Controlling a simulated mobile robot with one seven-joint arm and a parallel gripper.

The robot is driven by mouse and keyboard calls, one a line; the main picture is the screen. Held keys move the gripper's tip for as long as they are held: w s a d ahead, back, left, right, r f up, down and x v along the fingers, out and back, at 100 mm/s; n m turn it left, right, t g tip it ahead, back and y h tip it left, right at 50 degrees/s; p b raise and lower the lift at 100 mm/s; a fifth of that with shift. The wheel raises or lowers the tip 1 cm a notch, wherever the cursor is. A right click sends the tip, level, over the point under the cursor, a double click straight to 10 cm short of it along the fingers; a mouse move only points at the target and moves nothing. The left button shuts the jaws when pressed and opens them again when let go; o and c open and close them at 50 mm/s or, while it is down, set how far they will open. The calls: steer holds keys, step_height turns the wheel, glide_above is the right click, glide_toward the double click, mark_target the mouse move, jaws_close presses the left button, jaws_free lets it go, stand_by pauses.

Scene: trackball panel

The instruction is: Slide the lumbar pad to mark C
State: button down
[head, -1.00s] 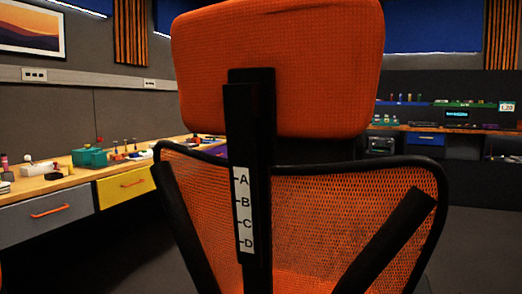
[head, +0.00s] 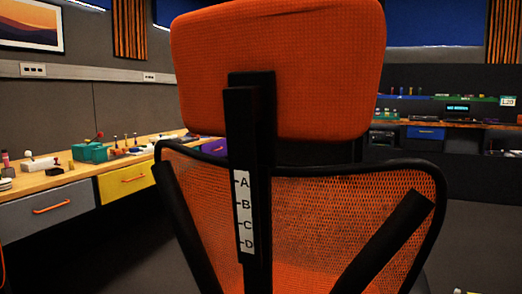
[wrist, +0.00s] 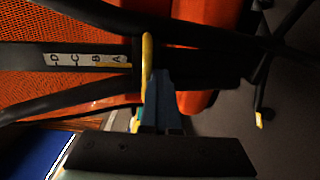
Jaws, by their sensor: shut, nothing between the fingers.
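The chair's orange mesh back (head: 330,215) stands straight ahead in the head view. Its black spine (head: 250,150) carries a white strip (head: 244,210) lettered A at the top to D below. In the wrist view a lettered strip (wrist: 85,60) also shows on a black spine, turned sideways, with A nearest a yellow bar (wrist: 148,65). The yellow bar crosses the spine just beyond A. My gripper (wrist: 160,85) is shut, beside the yellow bar; contact cannot be told. I cannot tell which part is the lumbar pad. My gripper does not show in the head view.
An orange headrest (head: 280,70) tops the chair. Black struts (head: 390,240) slant across its back. A desk with drawers (head: 52,207) and small items runs along the left. Another desk (head: 440,125) stands at the back right. Open floor (head: 475,235) lies to the right.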

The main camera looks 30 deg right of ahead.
steer(key=shift+d+r+p, duration=0.1)
steer(key=shift+r+p, duration=0.65)
steer(key=shift+r, duration=0.5)
steer(key=shift+f, duration=0.1)
step_height(320, 180, down, 3)
steer(key=b, duration=0.3)
steer(key=shift+f, duration=0.1)
steer(key=p+v, duration=0.1)
steer(key=v, duration=0.8)
stand_by(0.6)
